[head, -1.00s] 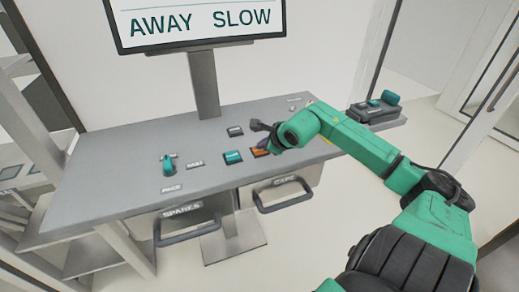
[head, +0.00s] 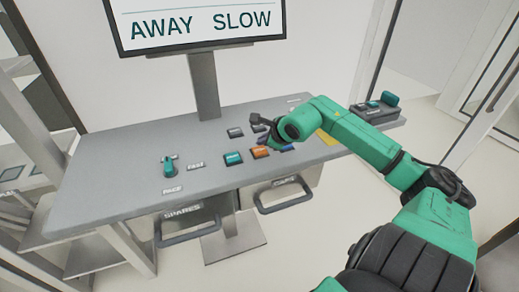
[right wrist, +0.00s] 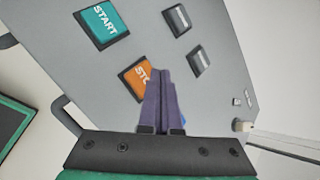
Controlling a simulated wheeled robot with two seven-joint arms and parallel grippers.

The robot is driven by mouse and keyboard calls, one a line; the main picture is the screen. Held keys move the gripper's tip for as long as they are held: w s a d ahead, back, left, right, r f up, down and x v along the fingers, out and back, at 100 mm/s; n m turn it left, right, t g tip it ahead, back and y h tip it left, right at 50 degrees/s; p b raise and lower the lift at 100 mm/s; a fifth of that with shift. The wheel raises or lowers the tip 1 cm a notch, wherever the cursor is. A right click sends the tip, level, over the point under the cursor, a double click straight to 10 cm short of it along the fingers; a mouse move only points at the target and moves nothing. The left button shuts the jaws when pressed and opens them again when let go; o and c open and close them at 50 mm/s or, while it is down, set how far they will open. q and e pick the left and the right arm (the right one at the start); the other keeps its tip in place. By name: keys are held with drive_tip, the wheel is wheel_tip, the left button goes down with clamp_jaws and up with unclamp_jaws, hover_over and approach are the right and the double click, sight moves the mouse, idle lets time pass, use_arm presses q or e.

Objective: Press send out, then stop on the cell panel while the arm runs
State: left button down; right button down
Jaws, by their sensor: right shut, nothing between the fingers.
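The cell panel is a grey desk top (head: 120,185) with buttons. An orange button (head: 261,152) sits right of a teal button (head: 232,158). In the right wrist view the orange button (right wrist: 135,80) shows letters "STO", partly covered, and the teal one (right wrist: 101,24) reads START. A blue patch (head: 287,147) shows right of the orange button, mostly hidden by my arm. No button marked send out is readable. My right gripper (right wrist: 160,72) is shut and empty, its fingertips over the orange button's edge in the wrist view; contact cannot be told. My left gripper is not in view.
A screen (head: 200,22) above the desk reads AWAY SLOW. A teal knob (head: 169,167) stands at the left. Dark grey buttons (head: 235,132) lie behind. A dark box with a teal part (head: 390,99) is at the right end. Drawer handles (head: 187,230) jut out in front.

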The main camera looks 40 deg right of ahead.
sight(262, 152)
drive_tip(key=shift+r+p, duration=0.95)
drive_tip(key=shift+r, duration=1.4)
drive_tip(key=shift+f, duration=0.15)
